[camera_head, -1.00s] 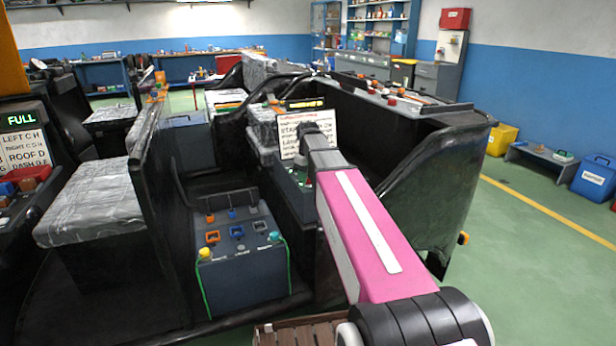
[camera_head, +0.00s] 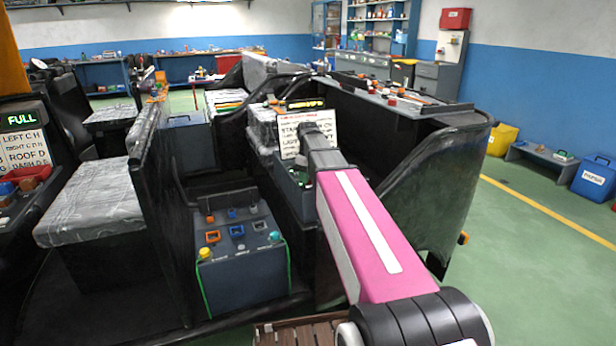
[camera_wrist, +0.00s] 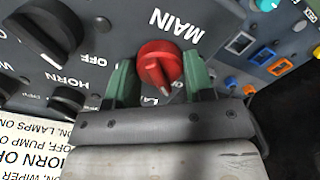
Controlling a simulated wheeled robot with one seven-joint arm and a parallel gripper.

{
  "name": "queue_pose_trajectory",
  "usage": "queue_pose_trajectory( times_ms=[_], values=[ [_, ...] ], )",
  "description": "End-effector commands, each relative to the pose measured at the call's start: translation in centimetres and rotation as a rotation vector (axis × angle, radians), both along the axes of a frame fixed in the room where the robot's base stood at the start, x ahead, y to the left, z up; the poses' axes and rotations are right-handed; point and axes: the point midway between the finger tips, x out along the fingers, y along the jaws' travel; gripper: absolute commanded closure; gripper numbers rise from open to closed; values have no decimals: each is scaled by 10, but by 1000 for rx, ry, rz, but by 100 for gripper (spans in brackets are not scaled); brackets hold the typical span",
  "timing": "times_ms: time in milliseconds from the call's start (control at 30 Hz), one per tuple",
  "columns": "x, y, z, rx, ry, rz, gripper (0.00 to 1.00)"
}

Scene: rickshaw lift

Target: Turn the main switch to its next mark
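The main switch (camera_wrist: 159,66) is a round red knob with a raised ridge on a dark panel, under the word MAIN, which reads upside down in the wrist view. The ridge points toward the bottom of that view, slightly right. My gripper (camera_wrist: 160,76) has one green finger on each side of the knob. Both fingers appear to touch its rim, so it looks shut on the knob. Lettering below the knob is partly covered by my gripper. In the head view my arm reaches into the cab and hides the knob.
Black knobs (camera_wrist: 47,27) and (camera_wrist: 68,103) sit left of the switch, near OFF and HORN lettering. A printed card (camera_wrist: 30,150) lies at lower left. A second panel (camera_wrist: 285,45) with coloured sockets is at right. In the head view the cab's dark side wall (camera_head: 440,190) stands right of my arm.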

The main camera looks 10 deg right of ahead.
Motion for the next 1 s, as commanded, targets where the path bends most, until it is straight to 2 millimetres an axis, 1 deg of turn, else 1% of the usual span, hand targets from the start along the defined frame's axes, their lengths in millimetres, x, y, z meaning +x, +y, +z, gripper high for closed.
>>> queue_pose_trajectory(
  times_ms=[33, 67, 333, 467, 567, 900, 1000],
  values=[
    [0, 0, 0, 0, 0, 0, 35],
    [0, 0, 0, 0, 0, 0, 29],
    [0, 0, 0, 0, 0, -1, 29],
    [0, 0, 6, 0, -1, -1, 29],
    [1, 0, 16, 0, -3, -1, 29],
    [1, 0, 74, 0, -3, -1, 29],
    [1, 0, 87, 0, -1, -1, 29]
  ],
)
